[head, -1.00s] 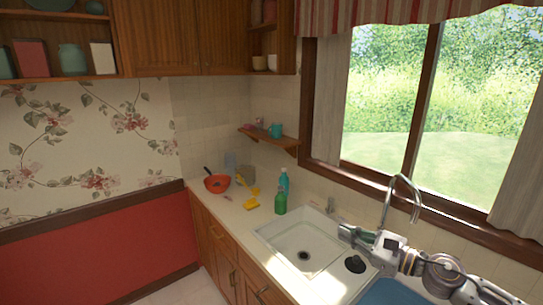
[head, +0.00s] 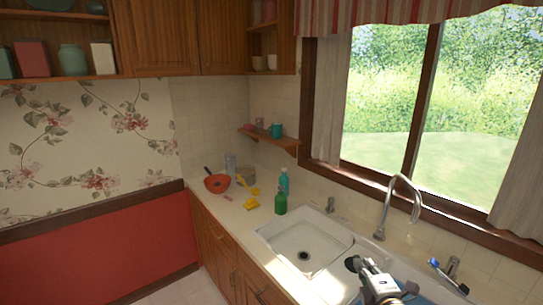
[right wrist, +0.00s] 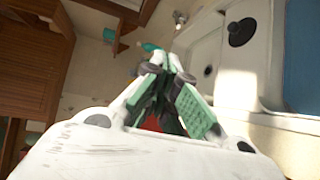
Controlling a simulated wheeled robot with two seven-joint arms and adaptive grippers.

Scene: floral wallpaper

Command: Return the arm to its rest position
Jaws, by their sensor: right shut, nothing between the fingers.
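My right gripper (head: 364,266) is low in the head view, over the divider between the two sink basins. Its arm comes up from the bottom edge. In the right wrist view its fingers (right wrist: 172,62) are together and hold nothing. A red patch shows behind them there, too hidden to name. My left gripper is in neither view.
A white sink (head: 300,232) lies beside the gripper, with a curved faucet (head: 385,210) behind. A green bottle (head: 280,202), a red bowl (head: 217,184) and yellow items (head: 251,204) stand farther back on the counter. A blue-ended item (head: 434,263) lies at right.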

